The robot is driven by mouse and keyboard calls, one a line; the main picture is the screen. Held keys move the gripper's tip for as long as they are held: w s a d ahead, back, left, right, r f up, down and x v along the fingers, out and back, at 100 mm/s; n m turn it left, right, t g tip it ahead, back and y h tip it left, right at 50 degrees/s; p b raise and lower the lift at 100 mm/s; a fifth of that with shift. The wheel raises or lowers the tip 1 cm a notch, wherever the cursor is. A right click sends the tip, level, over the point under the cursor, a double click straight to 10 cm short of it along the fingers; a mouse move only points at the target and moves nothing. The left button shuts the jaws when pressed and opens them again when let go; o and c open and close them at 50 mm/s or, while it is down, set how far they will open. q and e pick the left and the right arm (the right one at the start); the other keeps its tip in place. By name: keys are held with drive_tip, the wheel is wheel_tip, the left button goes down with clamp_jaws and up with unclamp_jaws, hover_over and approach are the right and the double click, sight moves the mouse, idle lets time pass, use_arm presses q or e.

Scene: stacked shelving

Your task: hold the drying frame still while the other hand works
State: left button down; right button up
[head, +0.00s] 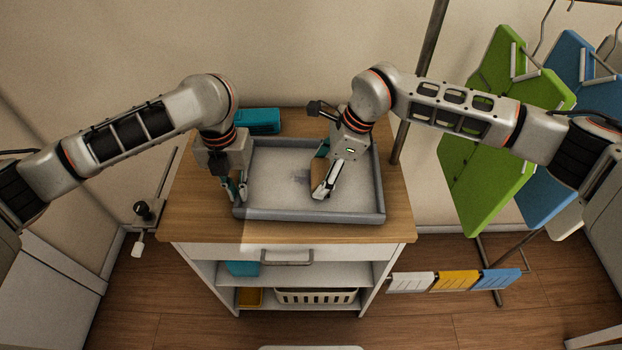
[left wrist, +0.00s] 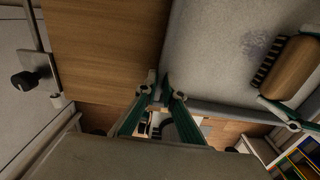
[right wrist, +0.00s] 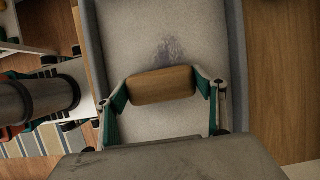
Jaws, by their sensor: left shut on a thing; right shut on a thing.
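The drying frame is a grey tray-like frame (head: 310,215) with a raised rim and a pale inner surface, lying flat on a wooden top. Its rim also shows in the left wrist view (left wrist: 225,112). My left gripper (head: 238,191) is shut on the frame's left rim near the front corner. My right gripper (head: 322,186) is over the pale surface, shut on a wooden-backed brush (right wrist: 162,85) with dark bristles. The brush also shows in the left wrist view (left wrist: 291,68). A dark smudge (right wrist: 171,49) marks the pale surface beside the brush.
The wooden top (head: 200,222) belongs to a white cart with shelves below. A teal box (head: 257,121) stands behind the frame. Green (head: 487,150) and blue boards hang on a rack at the right. Small white, yellow and blue cloths (head: 455,280) hang low beside the cart.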

drive_tip(key=shift+w, duration=1.35)
drive_tip(key=shift+s+f, duration=0.1)
drive_tip(key=shift+s, duration=1.6)
drive_tip(key=shift+w+r, duration=0.2)
drive_tip(key=shift+w, duration=0.9)
drive_tip(key=shift+w+f, duration=0.15)
drive_tip(key=shift+w, duration=0.4)
drive_tip(key=shift+s, duration=1.6)
drive_tip(key=shift+w, duration=1.6)
drive_tip(key=shift+s, duration=1.55)
drive_tip(key=shift+w, duration=1.6)
drive_tip(key=shift+s, duration=1.05)
drive_tip(key=shift+s+f, duration=0.1)
drive_tip(key=shift+s, duration=0.45)
drive_tip(key=shift+w, duration=0.15)
drive_tip(key=shift+w+r, duration=0.2)
drive_tip(key=shift+w, duration=1.3)
drive_tip(key=shift+s+a+f, duration=0.1)
drive_tip(key=shift+s+a, duration=0.2)
drive_tip(key=shift+s, duration=0.2)
drive_tip(key=shift+s+a, duration=0.25)
drive_tip(key=shift+s, duration=0.25)
